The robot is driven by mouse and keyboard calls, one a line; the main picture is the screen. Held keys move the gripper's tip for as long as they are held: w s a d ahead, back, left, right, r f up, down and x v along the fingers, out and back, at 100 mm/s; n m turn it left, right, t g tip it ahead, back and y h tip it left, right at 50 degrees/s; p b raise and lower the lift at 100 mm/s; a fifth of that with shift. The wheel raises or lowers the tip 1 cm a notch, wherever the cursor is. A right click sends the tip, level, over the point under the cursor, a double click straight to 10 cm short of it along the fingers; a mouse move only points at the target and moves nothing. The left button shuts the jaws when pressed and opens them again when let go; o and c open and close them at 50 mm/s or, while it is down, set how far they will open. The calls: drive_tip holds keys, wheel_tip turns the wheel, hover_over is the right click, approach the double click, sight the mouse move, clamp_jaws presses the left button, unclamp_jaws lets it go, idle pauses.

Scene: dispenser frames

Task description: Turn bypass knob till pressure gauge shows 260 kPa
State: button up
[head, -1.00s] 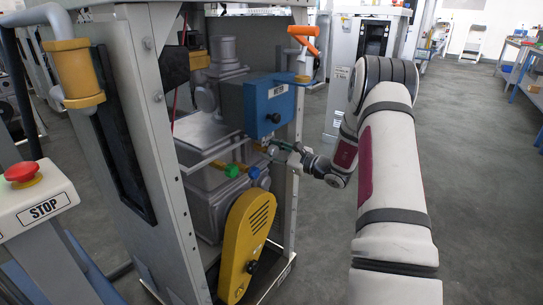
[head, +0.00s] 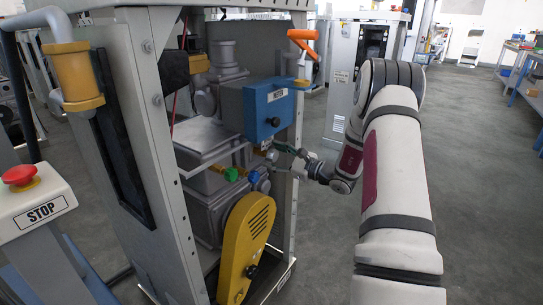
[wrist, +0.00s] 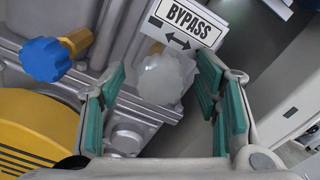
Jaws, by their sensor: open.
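The bypass knob (wrist: 163,78) is pale grey-white and lobed, below a white BYPASS label (wrist: 183,20) with a double arrow in the wrist view. My gripper (wrist: 160,72) is open, with a green-padded finger on each side of the knob and a visible gap on both sides. In the head view my gripper (head: 272,160) reaches into the right side of the machine frame, below the blue meter box (head: 268,108). I cannot make out the bypass knob there. No pressure gauge face or reading is visible in either view.
A blue knob (wrist: 46,59) on a brass fitting sits left of my gripper. A green knob (head: 231,174) is farther left. A yellow guard (head: 246,245) lies below. A frame post (head: 291,215) stands close to my wrist. Open floor lies to the right.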

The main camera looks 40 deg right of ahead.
drive_tip(key=v, duration=1)
drive_tip(key=shift+s, duration=0.2)
drive_tip(key=shift+d, duration=0.15)
